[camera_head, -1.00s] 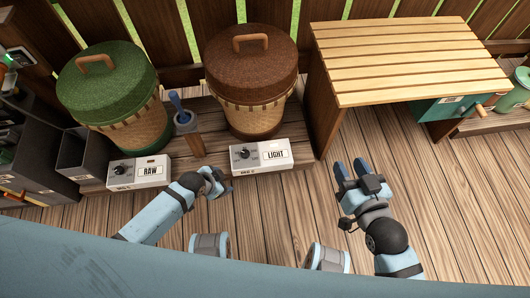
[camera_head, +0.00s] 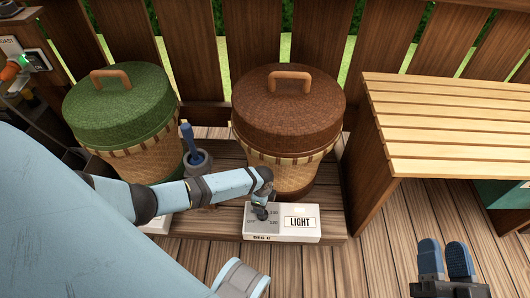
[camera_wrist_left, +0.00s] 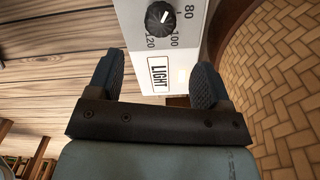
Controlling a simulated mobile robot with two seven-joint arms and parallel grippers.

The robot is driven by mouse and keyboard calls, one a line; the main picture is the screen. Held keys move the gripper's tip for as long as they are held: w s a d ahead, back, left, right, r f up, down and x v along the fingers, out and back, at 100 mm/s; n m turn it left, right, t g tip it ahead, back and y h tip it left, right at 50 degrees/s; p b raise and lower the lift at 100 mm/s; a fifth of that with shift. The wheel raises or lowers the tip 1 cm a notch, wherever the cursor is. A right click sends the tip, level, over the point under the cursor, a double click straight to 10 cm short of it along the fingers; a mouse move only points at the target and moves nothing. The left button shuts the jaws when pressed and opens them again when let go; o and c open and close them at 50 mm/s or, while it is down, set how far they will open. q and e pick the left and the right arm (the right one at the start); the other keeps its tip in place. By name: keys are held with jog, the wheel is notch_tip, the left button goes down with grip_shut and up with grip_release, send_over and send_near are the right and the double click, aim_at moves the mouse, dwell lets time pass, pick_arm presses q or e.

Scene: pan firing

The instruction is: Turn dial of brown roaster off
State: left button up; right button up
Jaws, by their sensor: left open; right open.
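The brown roaster (camera_head: 288,110) is a basket with a brown lid and an orange handle. Its white control box labelled LIGHT (camera_head: 300,223) stands in front of it. The black dial (camera_wrist_left: 160,18) shows in the left wrist view, beside the numbers 80, 100 and 120. My left gripper (camera_head: 262,208) is over the dial end of that box and mostly hides the dial in the head view. In the left wrist view my left gripper (camera_wrist_left: 155,68) is open, and the dial lies beyond its fingertips. My right gripper (camera_head: 445,258) is open and empty at the lower right.
A green-lidded basket (camera_head: 122,112) stands to the left, with a blue-handled tool in a holder (camera_head: 192,150) between the baskets. My left arm covers much of the lower left. A slatted wooden table (camera_head: 460,125) is on the right. The deck (camera_head: 380,262) before it is clear.

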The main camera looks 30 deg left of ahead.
pick_arm(q)
notch_tip(320, 180, down, 11)
jog(key=b, duration=0.5)
jog(key=shift+r, duration=0.1)
pick_arm(e)
notch_tip(320, 180, down, 8)
jog(key=n+g, duration=0.1)
jog(key=g, duration=0.2)
jog(key=shift+w+a+f, duration=0.15)
jog(key=shift+a+f, duration=0.1)
jog(key=shift+a, duration=0.05)
pick_arm(q)
jog(key=c, duration=0.9)
